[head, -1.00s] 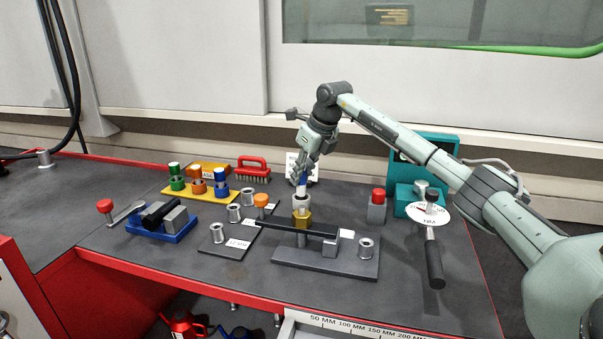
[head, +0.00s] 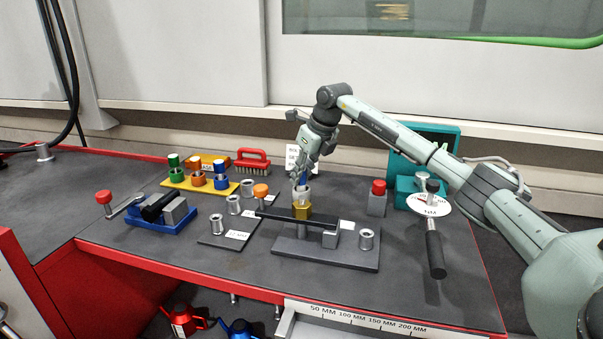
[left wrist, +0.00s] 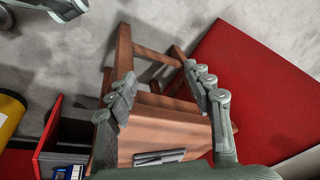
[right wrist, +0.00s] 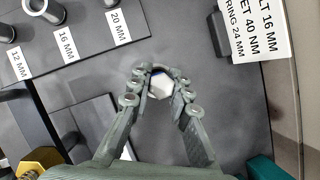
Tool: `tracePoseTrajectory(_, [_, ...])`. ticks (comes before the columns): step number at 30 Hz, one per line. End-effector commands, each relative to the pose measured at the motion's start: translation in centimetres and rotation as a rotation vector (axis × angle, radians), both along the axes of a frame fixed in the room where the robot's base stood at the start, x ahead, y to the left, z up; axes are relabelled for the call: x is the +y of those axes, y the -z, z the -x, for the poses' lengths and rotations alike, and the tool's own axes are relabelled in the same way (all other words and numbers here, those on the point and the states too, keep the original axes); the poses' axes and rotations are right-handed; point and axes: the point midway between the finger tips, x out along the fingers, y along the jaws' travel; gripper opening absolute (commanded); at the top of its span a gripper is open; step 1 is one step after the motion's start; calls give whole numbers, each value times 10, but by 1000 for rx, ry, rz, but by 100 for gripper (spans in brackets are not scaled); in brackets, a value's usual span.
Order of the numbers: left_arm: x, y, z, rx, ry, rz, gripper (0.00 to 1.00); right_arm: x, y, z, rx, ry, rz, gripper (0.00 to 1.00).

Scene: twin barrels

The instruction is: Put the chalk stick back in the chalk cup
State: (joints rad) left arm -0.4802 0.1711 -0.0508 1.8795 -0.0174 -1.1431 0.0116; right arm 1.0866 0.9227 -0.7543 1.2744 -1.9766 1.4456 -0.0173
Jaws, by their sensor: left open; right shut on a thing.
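My left gripper (left wrist: 165,82) is open and empty, away from the bench, in front of a brown wooden frame.
A black bar on a grey base (head: 320,254) stands in front of the cup. A red-topped block (head: 377,200) and a dial tool (head: 431,215) are to the right. Metal sockets (head: 233,204) and a yellow rack (head: 200,192) are to the left.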

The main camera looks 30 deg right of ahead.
Motion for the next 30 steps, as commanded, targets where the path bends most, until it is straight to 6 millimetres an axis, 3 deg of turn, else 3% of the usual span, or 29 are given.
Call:
tracePoseTrajectory(9, [0,4,0,0,0,0,52,0,8,0,0,0,0,0])
tracePoseTrajectory(10, [0,4,0,0,0,0,52,0,8,0,0,0,0,19])
tracePoseTrajectory(16, [0,3,0,0,0,0,52,0,8,0,0,0,0,42])
tracePoseTrajectory(25, [0,3,0,0,0,0,52,0,6,1,0,0,0,42])
tracePoseTrajectory(30, [0,3,0,0,0,0,52,-3,-11,8,-2,1,1,42])
